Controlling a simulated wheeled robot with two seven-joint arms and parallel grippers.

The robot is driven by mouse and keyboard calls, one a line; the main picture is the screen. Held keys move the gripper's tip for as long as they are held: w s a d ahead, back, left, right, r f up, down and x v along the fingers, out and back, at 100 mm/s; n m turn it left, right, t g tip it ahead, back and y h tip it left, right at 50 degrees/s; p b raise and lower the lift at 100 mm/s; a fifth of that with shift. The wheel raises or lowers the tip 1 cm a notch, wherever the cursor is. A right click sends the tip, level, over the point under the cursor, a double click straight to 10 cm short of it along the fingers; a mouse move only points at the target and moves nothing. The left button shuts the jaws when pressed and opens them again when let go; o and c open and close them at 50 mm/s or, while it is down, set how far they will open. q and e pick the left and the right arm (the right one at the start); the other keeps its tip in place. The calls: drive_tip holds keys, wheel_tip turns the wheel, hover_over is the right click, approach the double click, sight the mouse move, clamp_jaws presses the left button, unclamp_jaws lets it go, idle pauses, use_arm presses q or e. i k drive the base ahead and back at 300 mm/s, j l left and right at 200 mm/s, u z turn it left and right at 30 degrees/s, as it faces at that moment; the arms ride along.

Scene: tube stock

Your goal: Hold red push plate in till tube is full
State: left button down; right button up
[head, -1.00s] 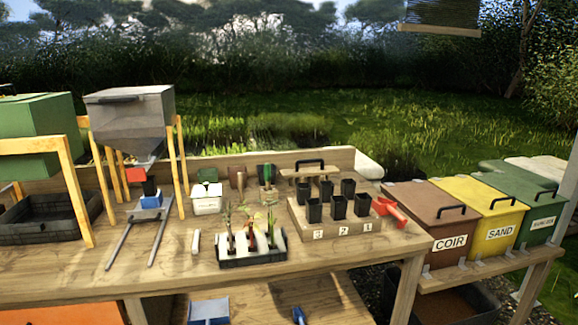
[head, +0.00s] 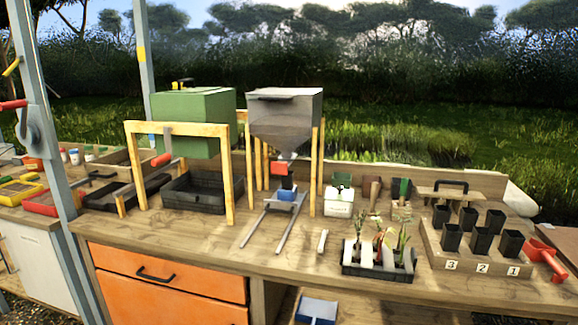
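The red push plate (head: 280,168) is at the mouth of the grey hopper (head: 284,115), which stands on wooden legs on the bench. A dark tube (head: 287,182) appears just below the plate, above a blue block (head: 286,195) on two metal rails (head: 262,228). The tube's inside and its fill are too small to see. Several empty-looking black tubes (head: 481,240) stand in a wooden rack (head: 460,262) numbered 3, 2, 1 at the right. Neither of my grippers is in view.
A seedling tray (head: 378,270) and a red scoop (head: 545,257) are to the right. A grey post (head: 45,130) rises at left. Bench front is partly clear.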

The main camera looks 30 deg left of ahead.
sight(281, 167)
drive_tip(key=i+j+u, duration=0.25)
drive_tip(key=i+u, duration=0.15)
drive_tip(key=i, duration=0.25)
drive_tip(key=i+j+u, duration=0.1)
drive_tip(key=i+u, duration=0.3)
drive_tip(key=i, duration=0.3)
